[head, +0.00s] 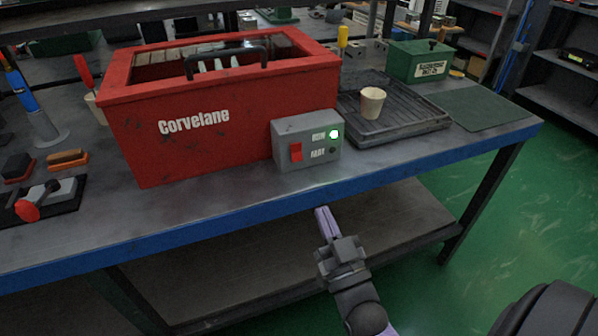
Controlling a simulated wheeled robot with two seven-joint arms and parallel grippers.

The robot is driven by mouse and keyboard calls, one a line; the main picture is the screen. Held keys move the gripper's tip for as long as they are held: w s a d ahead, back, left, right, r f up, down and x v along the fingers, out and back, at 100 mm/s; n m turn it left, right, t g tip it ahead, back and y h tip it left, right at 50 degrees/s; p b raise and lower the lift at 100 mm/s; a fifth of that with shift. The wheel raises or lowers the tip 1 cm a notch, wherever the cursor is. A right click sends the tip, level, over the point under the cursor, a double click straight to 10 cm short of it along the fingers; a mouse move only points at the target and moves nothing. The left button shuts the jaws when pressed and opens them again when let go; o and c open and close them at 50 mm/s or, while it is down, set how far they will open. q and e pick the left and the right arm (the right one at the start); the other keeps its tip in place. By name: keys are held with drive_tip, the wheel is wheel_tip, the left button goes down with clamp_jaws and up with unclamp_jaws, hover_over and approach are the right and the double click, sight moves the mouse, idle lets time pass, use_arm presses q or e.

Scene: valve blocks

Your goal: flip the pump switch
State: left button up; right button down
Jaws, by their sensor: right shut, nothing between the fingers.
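The pump switch is a red rocker (295,152) on the left of a grey control box (283,131) fixed to the front right of a red Corvelane tank (222,148). A green lamp (334,134) glows on the right of the box, with a dark spot below it. The small labels are too blurred to read. My right gripper (322,212) is shut and empty, below and in front of the table's blue front edge, apart from the switch. My left gripper is not in view.
A black ribbed tray (405,124) with a beige cup (372,102) stands right of the box. A green box (420,62) and green mat (474,106) are farther right. A red-handled valve block (62,196) lies at left. A lower shelf (400,212) is under the table.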

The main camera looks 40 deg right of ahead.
drive_tip(key=b, duration=0.2)
approach(294, 157)
wheel_tip(294, 157, up, 4)
drive_tip(key=w, duration=0.3)
drive_tip(key=w+d+f+b, duration=0.1)
drive_tip(key=w+b, duration=0.1)
drive_tip(key=shift+d+f, duration=0.15)
drive_tip(key=shift+f, duration=0.15)
drive_tip(key=shift+w+d+r, duration=0.1)
drive_tip(key=shift+w, duration=0.25)
